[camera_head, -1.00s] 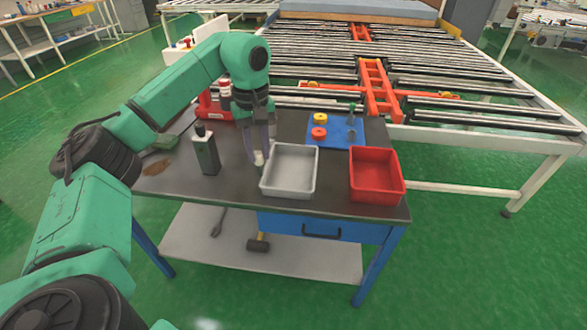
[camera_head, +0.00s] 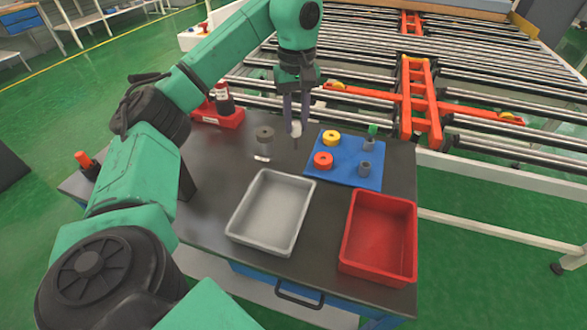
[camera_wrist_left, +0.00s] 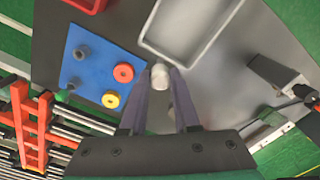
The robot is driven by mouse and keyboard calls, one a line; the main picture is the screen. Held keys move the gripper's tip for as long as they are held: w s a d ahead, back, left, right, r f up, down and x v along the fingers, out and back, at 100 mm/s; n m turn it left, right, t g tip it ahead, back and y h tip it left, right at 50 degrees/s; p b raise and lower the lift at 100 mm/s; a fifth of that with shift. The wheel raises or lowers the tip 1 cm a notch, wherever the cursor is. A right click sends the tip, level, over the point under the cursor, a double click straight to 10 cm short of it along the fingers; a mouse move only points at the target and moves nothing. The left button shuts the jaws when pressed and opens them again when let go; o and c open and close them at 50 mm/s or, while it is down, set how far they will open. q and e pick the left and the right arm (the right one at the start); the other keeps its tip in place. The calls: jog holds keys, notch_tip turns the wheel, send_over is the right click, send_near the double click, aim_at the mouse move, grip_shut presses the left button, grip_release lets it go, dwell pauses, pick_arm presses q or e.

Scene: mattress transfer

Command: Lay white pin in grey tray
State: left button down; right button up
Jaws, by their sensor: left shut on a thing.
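My left gripper (camera_head: 296,112) points down over the dark table and is shut on the white pin (camera_head: 296,128). The pin also shows between the fingertips in the left wrist view (camera_wrist_left: 160,74). In the head view the pin is beyond the far edge of the grey tray (camera_head: 233,222), left of the blue mat. The tray looks empty and lies apart from the gripper. It shows in part at the top of the left wrist view (camera_wrist_left: 172,52). The pin's height above the table is hard to tell. My right gripper is not in view.
A red bin (camera_head: 380,236) stands right of the tray. The blue mat (camera_head: 345,178) holds yellow and red rings and grey pieces. A grey-topped cylinder (camera_head: 264,143) stands left of the pin. A red holder (camera_head: 217,115) is at the back left. Rollers lie behind the table.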

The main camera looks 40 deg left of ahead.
pick_arm(q)
jog(key=f, duration=0.5)
jog(key=s+f, duration=0.1)
jog(key=f, duration=0.5)
jog(key=f+p, duration=0.1)
jog(key=f, duration=0.4)
jog(key=shift+s+f, duration=0.15)
jog(key=shift+f, duration=0.4)
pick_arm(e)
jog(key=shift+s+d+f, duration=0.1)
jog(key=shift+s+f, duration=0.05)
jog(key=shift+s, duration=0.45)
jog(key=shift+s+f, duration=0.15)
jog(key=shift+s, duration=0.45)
pick_arm(q)
jog(key=c, duration=0.6)
grip_release()
jog(key=shift+c, duration=0.2)
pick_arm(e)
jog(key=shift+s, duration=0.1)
